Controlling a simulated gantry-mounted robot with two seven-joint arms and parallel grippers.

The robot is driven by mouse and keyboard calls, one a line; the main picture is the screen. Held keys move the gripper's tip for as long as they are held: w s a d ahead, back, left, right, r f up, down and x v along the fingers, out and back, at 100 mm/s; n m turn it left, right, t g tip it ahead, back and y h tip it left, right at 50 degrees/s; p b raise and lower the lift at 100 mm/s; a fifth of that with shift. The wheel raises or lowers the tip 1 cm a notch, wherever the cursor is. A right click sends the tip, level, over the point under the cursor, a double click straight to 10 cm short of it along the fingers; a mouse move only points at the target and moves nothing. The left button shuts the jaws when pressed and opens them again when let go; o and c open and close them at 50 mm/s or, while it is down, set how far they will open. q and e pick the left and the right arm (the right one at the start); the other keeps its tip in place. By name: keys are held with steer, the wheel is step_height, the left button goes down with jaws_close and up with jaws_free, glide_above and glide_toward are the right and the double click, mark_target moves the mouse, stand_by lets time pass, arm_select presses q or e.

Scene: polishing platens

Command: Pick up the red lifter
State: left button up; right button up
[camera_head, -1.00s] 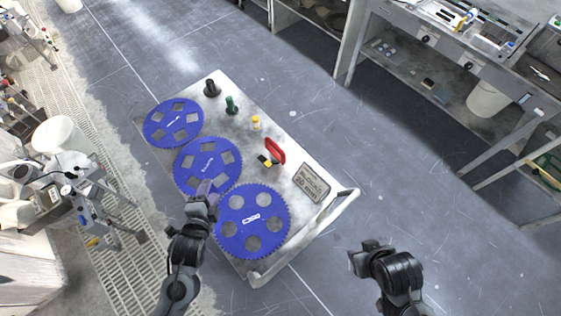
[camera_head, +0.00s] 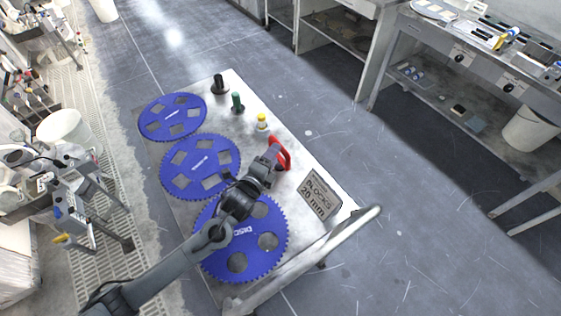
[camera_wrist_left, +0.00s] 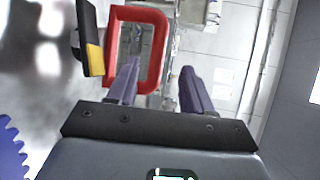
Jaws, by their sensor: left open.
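The red lifter (camera_head: 281,153) has a red loop handle and stands on the cart top, to the right of the blue discs. In the left wrist view its red rectangular frame (camera_wrist_left: 113,48) fills the top middle. My left gripper (camera_head: 272,153) is at the lifter and partly hides it. In the left wrist view the left gripper (camera_wrist_left: 158,70) is open, and one side bar of the red frame appears between its two fingers. The left finger overlaps the frame's opening; I cannot tell whether either finger touches. My right gripper is out of view.
The cart carries blue toothed discs (camera_head: 172,117), a black knob (camera_head: 219,86), a green one (camera_head: 237,103), a yellow-topped one (camera_head: 262,122) and a labelled plate (camera_head: 316,197). A black and yellow piece (camera_wrist_left: 93,50) sits left of the frame.

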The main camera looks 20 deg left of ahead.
arm_select(q)
steer(key=b, duration=0.1)
glide_above(280, 155)
steer(key=shift+w+d+f, duration=0.15)
steer(key=shift+w+f, duration=0.05)
steer(key=shift+f, duration=0.25)
steer(key=shift+w+d+f, duration=0.15)
steer(key=shift+f, duration=0.25)
steer(key=shift+c, duration=0.5)
jaws_close()
stand_by(0.4)
steer(key=shift+r, duration=0.15)
